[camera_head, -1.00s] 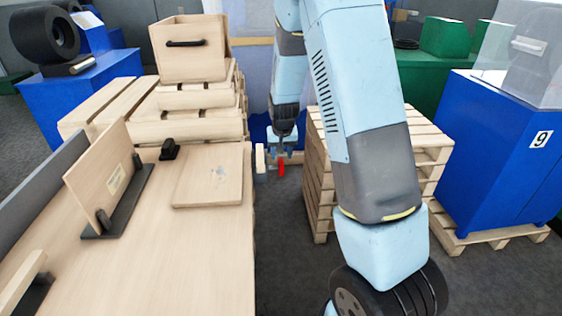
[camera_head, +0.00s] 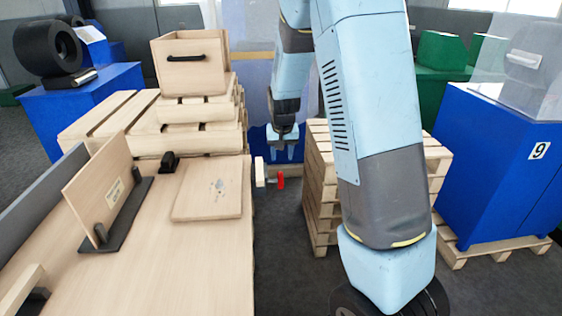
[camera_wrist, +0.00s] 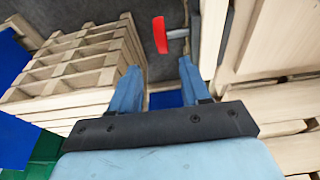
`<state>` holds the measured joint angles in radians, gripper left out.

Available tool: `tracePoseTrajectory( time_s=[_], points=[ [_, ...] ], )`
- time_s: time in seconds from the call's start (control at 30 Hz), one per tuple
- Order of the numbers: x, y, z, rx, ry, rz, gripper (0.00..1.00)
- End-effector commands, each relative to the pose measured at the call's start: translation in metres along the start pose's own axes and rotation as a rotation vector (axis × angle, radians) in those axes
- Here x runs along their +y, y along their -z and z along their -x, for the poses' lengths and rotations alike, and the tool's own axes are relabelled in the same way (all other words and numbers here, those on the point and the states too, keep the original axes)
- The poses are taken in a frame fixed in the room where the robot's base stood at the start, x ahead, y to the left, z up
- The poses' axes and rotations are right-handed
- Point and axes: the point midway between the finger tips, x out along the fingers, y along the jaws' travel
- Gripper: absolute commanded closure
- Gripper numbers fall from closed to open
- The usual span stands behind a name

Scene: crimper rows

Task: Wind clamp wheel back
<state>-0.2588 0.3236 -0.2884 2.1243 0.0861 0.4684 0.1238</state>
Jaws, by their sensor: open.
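The clamp wheel (camera_head: 281,180) is a small red part on a short grey spindle beside the table's right edge. A pale wooden block (camera_head: 260,172) sits at the spindle's table end. My gripper (camera_head: 283,152) hangs just beyond and above the wheel, fingers apart and empty. In the wrist view the wheel (camera_wrist: 160,35) shows as a red bar ahead of my gripper (camera_wrist: 158,68), roughly in line with the gap between the two blue fingertips and apart from them. The spindle runs right from it towards a dark grey part. Whether the wheel is wound in or out is not clear.
The wooden table (camera_head: 140,265) at left bears a flat board (camera_head: 208,200) and an upright panel (camera_head: 98,190). A pallet stack (camera_head: 320,190) stands close right of the wheel, with a narrow floor gap between. A blue cabinet (camera_head: 490,160) stands farther right.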

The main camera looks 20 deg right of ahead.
Motion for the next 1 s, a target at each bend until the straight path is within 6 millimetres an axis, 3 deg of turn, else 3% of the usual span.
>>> tracePoseTrajectory(
  time_s=[0.3, 0.57, 0.77, 1.0],
  points=[
    [0.002, 0.03, 0.005, -0.19, -0.01, -0.001, 0.53],
    [-0.002, 0.038, 0.008, -0.246, 0.005, 0.005, 0.53],
    [-0.002, 0.031, -0.015, -0.248, 0.004, 0.005, 0.53],
    [-0.002, 0.021, -0.056, -0.248, 0.004, 0.004, 0.53]
  ],
)
